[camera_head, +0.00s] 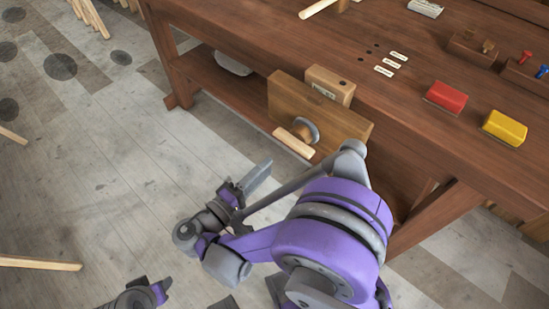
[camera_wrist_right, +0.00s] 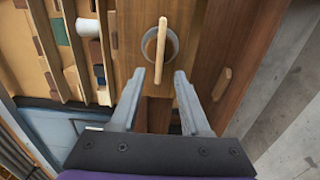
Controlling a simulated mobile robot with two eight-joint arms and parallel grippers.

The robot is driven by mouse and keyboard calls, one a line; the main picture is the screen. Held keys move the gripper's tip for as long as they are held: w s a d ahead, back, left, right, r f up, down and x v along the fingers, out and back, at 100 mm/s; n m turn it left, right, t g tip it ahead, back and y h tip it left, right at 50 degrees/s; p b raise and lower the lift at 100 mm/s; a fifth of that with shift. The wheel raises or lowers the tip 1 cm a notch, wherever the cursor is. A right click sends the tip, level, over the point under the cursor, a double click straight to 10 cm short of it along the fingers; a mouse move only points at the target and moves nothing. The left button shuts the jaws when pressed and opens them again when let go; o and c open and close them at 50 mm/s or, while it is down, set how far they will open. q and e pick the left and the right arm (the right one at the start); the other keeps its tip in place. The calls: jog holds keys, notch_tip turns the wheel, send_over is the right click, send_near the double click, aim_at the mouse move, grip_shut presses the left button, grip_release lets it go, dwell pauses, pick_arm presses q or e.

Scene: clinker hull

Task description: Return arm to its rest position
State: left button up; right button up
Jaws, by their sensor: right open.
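My right gripper (camera_head: 258,178) is in front of the workbench (camera_head: 215,45), over the floor and apart from the bench. In the right wrist view my right gripper (camera_wrist_right: 158,78) has its two grey fingers spread apart with nothing between them. A wooden vise (camera_head: 350,128) with a round grey screw and a pale wooden handle (camera_head: 293,142) is on the bench front. In the wrist view the handle (camera_wrist_right: 161,50) appears beyond the fingertips, with a visible gap. My left gripper (camera_head: 160,289) shows only partly at the bottom edge, so its jaw opening is unclear.
A red block (camera_head: 446,97) and a yellow block (camera_head: 505,129) lie on the bench top. A tan wooden block (camera_head: 329,85) stands behind the vise. Wooden legs (camera_head: 40,263) reach in at the left. The grey floor (camera_head: 110,150) left of my right arm is mostly clear.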

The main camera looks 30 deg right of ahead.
jog(key=shift+s+a, duration=0.15)
jog(key=shift+a, duration=0.2)
jog(key=shift+d, duration=0.1)
